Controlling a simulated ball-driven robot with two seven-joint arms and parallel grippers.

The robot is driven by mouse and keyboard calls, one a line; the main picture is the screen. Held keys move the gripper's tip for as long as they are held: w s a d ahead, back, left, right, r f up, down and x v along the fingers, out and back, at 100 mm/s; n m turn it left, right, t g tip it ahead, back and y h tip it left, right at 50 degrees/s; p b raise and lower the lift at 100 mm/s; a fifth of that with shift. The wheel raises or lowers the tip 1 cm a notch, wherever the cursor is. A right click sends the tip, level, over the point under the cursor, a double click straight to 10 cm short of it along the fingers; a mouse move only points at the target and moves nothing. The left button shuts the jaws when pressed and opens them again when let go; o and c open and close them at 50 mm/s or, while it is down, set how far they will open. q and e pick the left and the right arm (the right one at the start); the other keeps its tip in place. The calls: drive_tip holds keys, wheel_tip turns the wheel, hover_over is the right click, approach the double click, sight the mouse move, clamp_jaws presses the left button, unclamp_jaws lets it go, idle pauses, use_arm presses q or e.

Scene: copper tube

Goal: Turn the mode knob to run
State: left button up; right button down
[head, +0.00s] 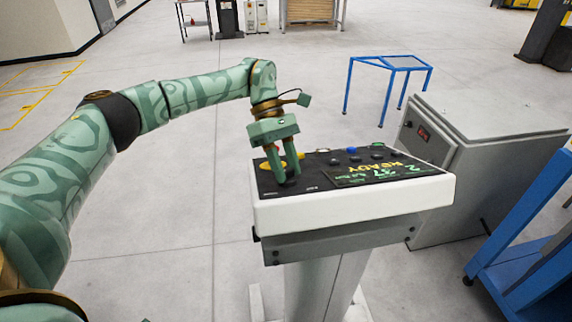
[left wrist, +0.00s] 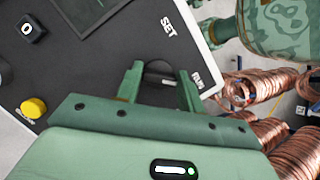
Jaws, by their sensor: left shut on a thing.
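The mode knob is a dark round knob (left wrist: 158,70) at the near left end of the control panel (head: 345,212). My left gripper (head: 284,181) reaches down over the panel and is shut on the knob, with one finger on each side. In the left wrist view the labels SET (left wrist: 168,27) and RUN (left wrist: 197,79) are printed beside the knob. A short pale mark (left wrist: 169,83) shows on the knob between the fingers, on the side toward RUN. The fingers partly hide the knob. My right gripper is not in view.
The panel has a screen (head: 370,174) reading READY, a yellow button (left wrist: 33,108), a black button marked 0 (left wrist: 31,28) and a blue button (head: 351,150). A grey cabinet (head: 440,185) and a blue frame (head: 530,240) stand right. Copper coils (left wrist: 265,85) lie beyond the panel edge.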

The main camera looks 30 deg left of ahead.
use_arm(q)
drive_tip(key=shift+r, duration=0.1)
drive_tip(key=o, duration=1)
drive_tip(key=shift+a, duration=0.1)
drive_tip(key=p+v, duration=0.3)
drive_tip(key=v, duration=1.3)
drive_tip(key=shift+p, duration=0.35)
